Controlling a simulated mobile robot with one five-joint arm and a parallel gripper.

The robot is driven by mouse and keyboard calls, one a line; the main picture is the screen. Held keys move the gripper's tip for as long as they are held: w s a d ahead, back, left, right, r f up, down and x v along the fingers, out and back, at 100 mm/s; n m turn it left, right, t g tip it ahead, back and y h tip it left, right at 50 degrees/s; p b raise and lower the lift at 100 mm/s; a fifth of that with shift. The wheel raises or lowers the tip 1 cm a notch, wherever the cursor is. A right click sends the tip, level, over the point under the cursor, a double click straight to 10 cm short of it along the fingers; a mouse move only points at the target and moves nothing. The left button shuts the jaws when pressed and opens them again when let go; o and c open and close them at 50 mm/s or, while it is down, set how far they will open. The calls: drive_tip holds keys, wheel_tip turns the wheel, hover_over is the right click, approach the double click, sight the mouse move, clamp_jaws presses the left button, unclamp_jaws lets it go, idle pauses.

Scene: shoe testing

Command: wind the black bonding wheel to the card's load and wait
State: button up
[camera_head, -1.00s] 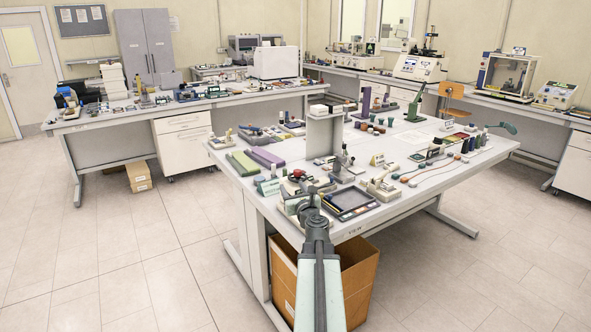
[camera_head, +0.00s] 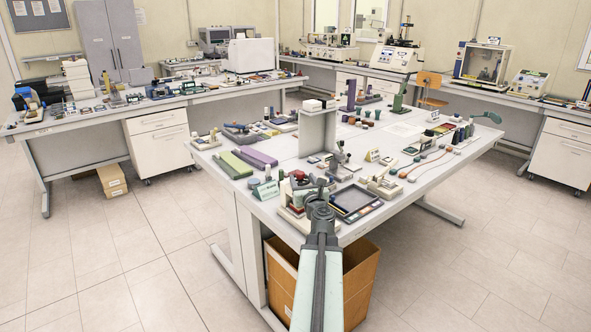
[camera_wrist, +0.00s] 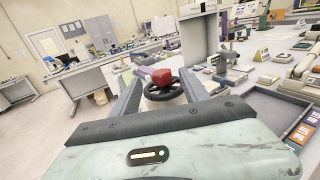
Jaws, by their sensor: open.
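The black wheel (camera_wrist: 164,92) shows in the wrist view between the fingers of my open gripper (camera_wrist: 161,88), with a red block-like part (camera_wrist: 158,76) above it. I cannot tell whether the fingers touch the wheel. In the head view my gripper (camera_head: 316,188) is over the near corner of the bench, and the red part (camera_head: 297,175) shows just beyond it. The wheel is mostly hidden there by the gripper. A small standing card (camera_head: 265,190) with green marking is left of the gripper; its text is too small to read.
A dark-framed tray (camera_head: 356,203) lies close to the right of my gripper. A grey upright stand (camera_head: 317,130) rises behind it. Green and purple strips (camera_head: 233,165) lie at the left. An open cardboard box (camera_head: 350,290) is under the bench.

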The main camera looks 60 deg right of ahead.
drive_tip(key=x, duration=0.7)
drive_tip(key=shift+w+d, duration=0.2)
drive_tip(key=shift+d, duration=0.2)
drive_tip(key=shift+a, duration=0.1)
clamp_jaws()
